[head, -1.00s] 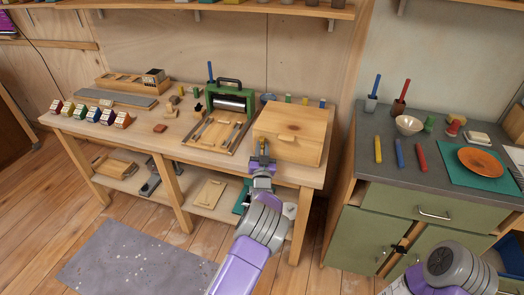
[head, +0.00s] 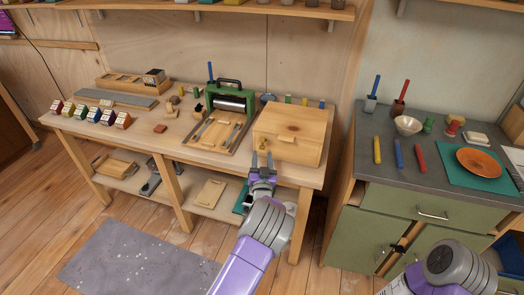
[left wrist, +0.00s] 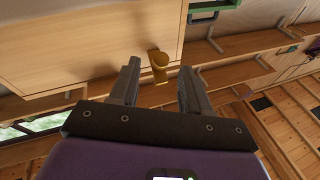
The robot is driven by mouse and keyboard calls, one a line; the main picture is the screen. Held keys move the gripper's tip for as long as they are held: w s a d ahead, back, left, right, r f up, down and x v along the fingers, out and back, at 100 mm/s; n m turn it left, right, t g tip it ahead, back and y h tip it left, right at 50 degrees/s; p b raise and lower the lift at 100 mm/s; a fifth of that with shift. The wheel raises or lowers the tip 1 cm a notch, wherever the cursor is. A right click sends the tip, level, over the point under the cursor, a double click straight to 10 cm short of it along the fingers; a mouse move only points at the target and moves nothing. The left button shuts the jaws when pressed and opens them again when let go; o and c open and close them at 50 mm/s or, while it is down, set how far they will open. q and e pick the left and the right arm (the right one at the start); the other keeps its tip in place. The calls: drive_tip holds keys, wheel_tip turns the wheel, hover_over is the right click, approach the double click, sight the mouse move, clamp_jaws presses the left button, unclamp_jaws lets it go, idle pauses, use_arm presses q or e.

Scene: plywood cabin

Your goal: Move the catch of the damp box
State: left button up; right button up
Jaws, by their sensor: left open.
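The damp box (head: 296,128) is a pale wooden box at the right end of the workbench. Its brass catch (head: 264,143) is on the front face, near the left edge. In the left wrist view the catch (left wrist: 158,66) shows as a small brass piece on the box face (left wrist: 85,45). My left gripper (head: 262,157) is open and empty just in front of the catch. In the left wrist view the catch lies beyond the gap between the fingertips (left wrist: 160,72), apart from both fingers. My right gripper is out of view.
A green press (head: 231,98) stands left of the box on the workbench (head: 165,138). A lower shelf with boards (head: 209,193) is under the bench. A grey counter (head: 400,175) with a bowl and coloured sticks is on the right.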

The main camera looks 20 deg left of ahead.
use_arm(q)
drive_tip(key=v, duration=0.3)
idle(0.5)
